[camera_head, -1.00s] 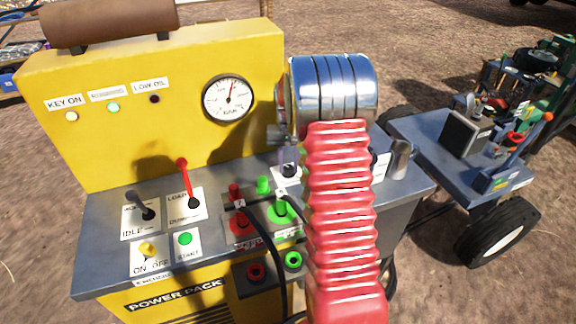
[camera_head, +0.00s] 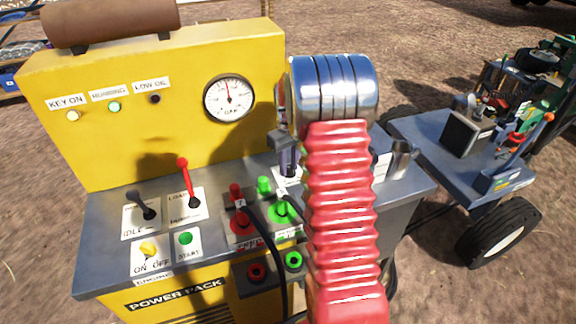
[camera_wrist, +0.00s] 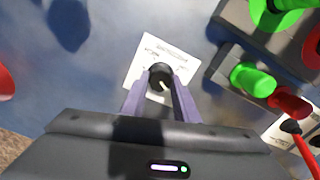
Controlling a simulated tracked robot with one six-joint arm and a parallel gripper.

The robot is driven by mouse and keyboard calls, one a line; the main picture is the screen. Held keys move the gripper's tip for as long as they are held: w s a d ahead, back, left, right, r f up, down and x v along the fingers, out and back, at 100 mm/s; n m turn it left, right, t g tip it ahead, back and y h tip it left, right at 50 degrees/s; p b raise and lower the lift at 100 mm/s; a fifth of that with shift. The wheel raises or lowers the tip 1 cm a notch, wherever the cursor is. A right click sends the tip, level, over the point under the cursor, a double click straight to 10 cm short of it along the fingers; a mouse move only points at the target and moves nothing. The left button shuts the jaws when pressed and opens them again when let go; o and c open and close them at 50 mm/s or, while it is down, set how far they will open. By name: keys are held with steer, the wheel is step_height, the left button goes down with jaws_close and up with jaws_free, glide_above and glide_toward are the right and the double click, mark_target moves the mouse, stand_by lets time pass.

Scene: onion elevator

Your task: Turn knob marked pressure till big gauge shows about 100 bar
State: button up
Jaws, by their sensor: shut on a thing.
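The knob (camera_wrist: 160,73) is black with a pale pointer line and sits on a white label plate (camera_wrist: 147,55) on the grey console top. The label's small print is too blurred to read. My gripper (camera_wrist: 161,82) points down, its two purple fingers shut on the knob from both sides. In the head view my gripper (camera_head: 288,158) shows beside my red arm, and the knob is hidden there. The big gauge (camera_head: 229,100) is round and white on the yellow panel. Its red needle points almost straight up, slightly left; its numbers are too small to read.
Left of my gripper stand green and red hose couplings (camera_head: 264,186), a red lever (camera_head: 188,182) and a dark lever (camera_head: 141,205). A black hose runs down the console front. A grey trailer (camera_head: 440,150) stands at the right.

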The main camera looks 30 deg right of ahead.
mark_target(288, 166)
steer(key=shift+w+r, duration=0.15)
steer(key=shift+w, duration=0.1)
steer(key=o, duration=1.1)
steer(key=shift+s, duration=0.15)
steer(key=shift+c, duration=0.2)
step_height(288, 166, up, 14)
steer(key=shift+f, duration=0.25)
